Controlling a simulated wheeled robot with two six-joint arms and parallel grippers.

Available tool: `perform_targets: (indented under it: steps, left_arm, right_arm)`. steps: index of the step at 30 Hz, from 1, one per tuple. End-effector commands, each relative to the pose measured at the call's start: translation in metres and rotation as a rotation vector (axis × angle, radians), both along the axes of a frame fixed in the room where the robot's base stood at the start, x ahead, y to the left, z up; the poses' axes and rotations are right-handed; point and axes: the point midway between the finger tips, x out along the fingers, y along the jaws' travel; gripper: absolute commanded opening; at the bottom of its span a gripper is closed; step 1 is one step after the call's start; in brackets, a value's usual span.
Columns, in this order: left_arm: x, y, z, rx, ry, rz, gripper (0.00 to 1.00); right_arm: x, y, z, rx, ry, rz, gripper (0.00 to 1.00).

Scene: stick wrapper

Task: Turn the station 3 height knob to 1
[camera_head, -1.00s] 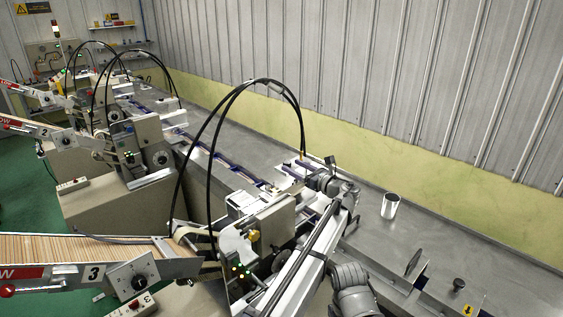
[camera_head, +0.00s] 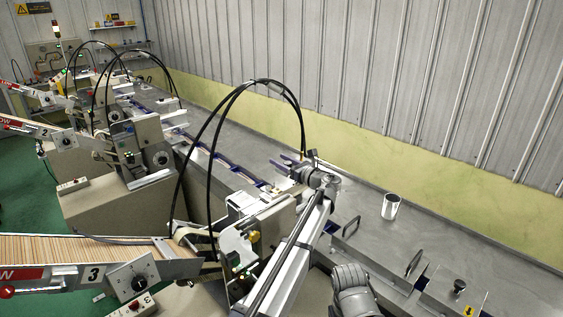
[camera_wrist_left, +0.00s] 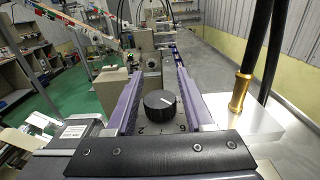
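In the left wrist view, a round black knob (camera_wrist_left: 160,104) with a short white mark stands on a pale numbered dial (camera_wrist_left: 178,127); a 2 and a 6 show below it. The white mark lies on the knob's right part. My left gripper (camera_wrist_left: 159,76) has its two purple fingers on either side of the knob, with gaps between, so it is open. In the head view my left gripper (camera_head: 287,163) is small, beyond the station 3 machine (camera_head: 240,246); the knob cannot be made out there. My right gripper does not show.
A brass fitting (camera_wrist_left: 240,92) with black hoses stands right of the fingers. A feeder marked 3 (camera_head: 94,274) with its own black dial (camera_head: 139,281) is at lower left. A metal cup (camera_head: 390,206) stands on the grey bench; bench around it is clear.

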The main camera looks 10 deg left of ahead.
Motion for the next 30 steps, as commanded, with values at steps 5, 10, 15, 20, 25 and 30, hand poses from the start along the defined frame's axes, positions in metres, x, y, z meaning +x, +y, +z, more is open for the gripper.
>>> perform_targets:
  steps: [5,10,15,20,25,30]
  left_arm:
    - [-0.0001,0.0,0.0,0.0,0.0,0.0,0.31]
    - [-0.0001,-0.0002,0.0,0.0,0.0,0.0,0.12]
    - [-0.0001,-0.0002,0.0,0.0,0.0,0.0,0.0]
    - [-0.0002,-0.0001,0.0,0.0,0.0,0.0,0.0]
    - [-0.0009,0.0,0.0,0.0,0.0,-0.018,0.0]
    - [-0.001,-0.0004,0.0,0.0,0.0,-0.09,0.0]
  right_arm:
    - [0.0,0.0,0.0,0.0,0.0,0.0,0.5]
    - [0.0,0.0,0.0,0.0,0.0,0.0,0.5]
    - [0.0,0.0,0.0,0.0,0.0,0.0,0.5]
    - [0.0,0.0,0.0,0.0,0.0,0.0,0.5]
    - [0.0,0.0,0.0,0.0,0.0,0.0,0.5]
    - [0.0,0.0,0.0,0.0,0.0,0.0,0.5]
